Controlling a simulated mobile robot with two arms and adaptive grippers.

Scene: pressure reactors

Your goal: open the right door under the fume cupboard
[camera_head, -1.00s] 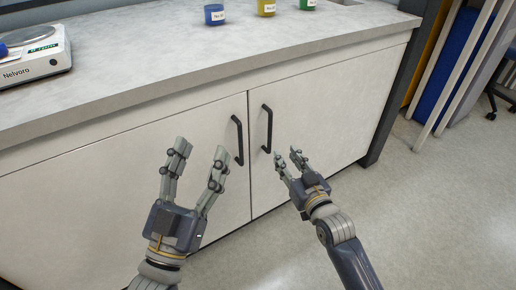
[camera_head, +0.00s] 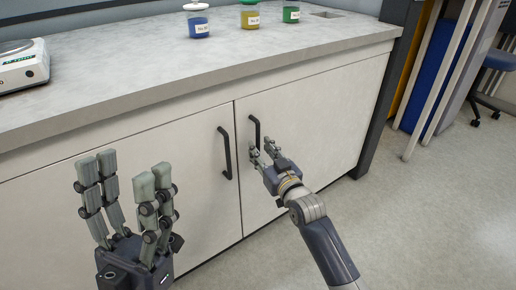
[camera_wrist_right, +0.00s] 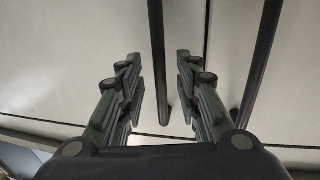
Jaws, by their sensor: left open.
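The right door (camera_head: 315,120) under the fume cupboard is white and closed, flush with the left door (camera_head: 130,150). Its black upright bar handle (camera_head: 255,130) is near the seam. My right gripper (camera_head: 263,152) is at the lower part of this handle, fingers pointing to the door. In the right wrist view its fingers are apart, with a dark handle bar (camera_wrist_right: 157,60) in the gap between them; contact cannot be made out. The other bar (camera_wrist_right: 262,60) is outside the fingers. My left gripper (camera_head: 125,175) is open and empty in front of the left door, fingers up.
The left door's handle (camera_head: 225,153) is close beside my right gripper. The grey worktop (camera_head: 190,75) overhangs the doors and carries blue (camera_head: 198,22), yellow (camera_head: 250,16) and green (camera_head: 291,14) jars and a balance (camera_head: 22,65). Floor (camera_head: 420,220) at the right is clear.

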